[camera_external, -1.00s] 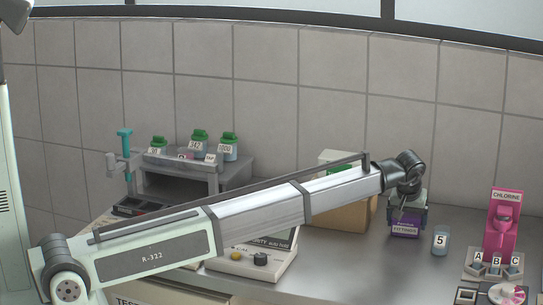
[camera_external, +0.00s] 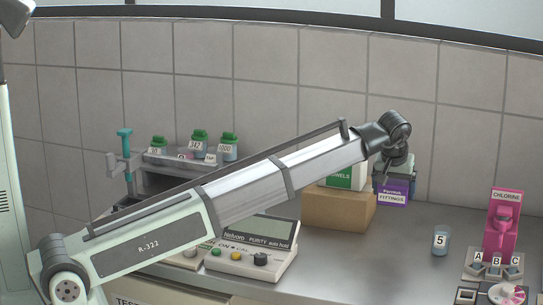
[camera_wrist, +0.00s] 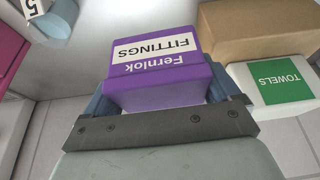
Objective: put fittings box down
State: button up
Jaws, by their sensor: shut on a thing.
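Bottle 5 (camera_external: 441,240) and the pink chlorine dispenser (camera_external: 502,222) stand to the right. A purity meter (camera_external: 254,249) is at front left. The counter between (camera_external: 370,255) is clear.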

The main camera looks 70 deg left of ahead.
jog(key=s+d+f+m, duration=0.2)
jog(key=s, duration=1)
jog(key=shift+w+d+f+m+t+h, duration=0.2)
jog(key=shift+f+m, duration=0.25)
jog(key=shift+f, duration=1.15)
jog(key=shift+w+f+m+t+h, duration=0.15)
jog(key=shift+f+m+h, duration=0.3)
jog(key=shift+f, duration=1.1)
jog(key=shift+d+f+m+t+h, duration=0.15)
jog(key=shift+f+m, duration=0.35)
jog(key=shift+f, duration=1.1)
jog(key=shift+f, duration=0.15)
jog(key=o, duration=0.9)
jog(key=v, duration=1.2)
jog(key=shift+a, duration=0.1)
